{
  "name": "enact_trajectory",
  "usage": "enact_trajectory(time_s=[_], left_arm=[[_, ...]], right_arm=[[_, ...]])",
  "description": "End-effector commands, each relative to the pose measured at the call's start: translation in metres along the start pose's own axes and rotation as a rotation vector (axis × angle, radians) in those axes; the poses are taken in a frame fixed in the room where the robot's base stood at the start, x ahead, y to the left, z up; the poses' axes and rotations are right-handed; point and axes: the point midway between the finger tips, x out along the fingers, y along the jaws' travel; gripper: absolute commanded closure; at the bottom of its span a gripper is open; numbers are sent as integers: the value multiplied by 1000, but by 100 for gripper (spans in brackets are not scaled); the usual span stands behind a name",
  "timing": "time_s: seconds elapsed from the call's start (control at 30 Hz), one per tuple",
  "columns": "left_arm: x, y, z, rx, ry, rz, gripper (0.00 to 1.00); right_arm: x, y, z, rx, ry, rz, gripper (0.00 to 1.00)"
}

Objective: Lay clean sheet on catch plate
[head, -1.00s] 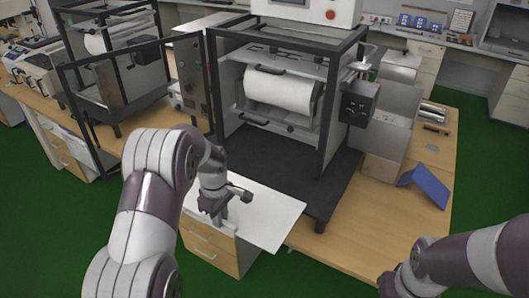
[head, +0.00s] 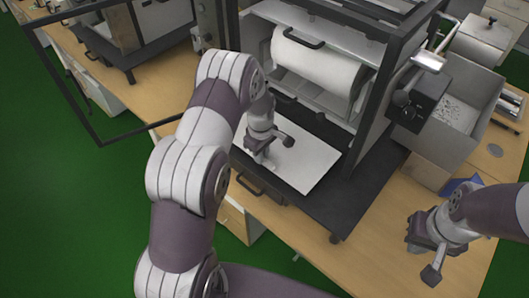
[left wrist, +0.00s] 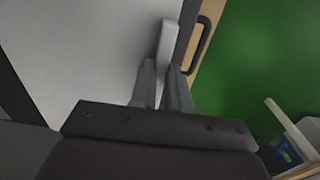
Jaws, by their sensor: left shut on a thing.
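The clean sheet (head: 312,165), white and flat, lies over the dark catch plate (head: 345,203) at the front of the machine, under the roller. It also fills the upper left of the left wrist view (left wrist: 95,50). My left gripper (head: 266,163) is at the sheet's near left edge. In the left wrist view its fingers (left wrist: 162,72) are close together on a pale strip at the sheet's edge. Part of the sheet is hidden behind my left gripper. My right gripper (head: 428,243) hangs over the table at the right; its fingers are unclear.
The machine's black frame (head: 367,125) and white roller (head: 318,60) stand just behind the sheet. A grey bin (head: 468,118) and a blue object (head: 462,188) are to the right. The wooden table (head: 292,228) is bare in front.

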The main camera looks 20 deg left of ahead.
Motion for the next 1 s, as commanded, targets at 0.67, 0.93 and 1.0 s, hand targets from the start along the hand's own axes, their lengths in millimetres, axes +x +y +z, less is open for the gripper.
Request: enact_trajectory(time_s=[0.67, 0.93, 1.0], left_arm=[[27, 0, 0, 0, 0, -1, 58], [22, 0, 0, 0, 0, 0, 58], [18, 1, 0, 0, 1, 1, 58]], right_arm=[[-2, 0, 0, 0, 0, 0, 100], [-6, 0, -1, 0, 0, 0, 100], [-2, 0, -1, 0, 1, 0, 100]])
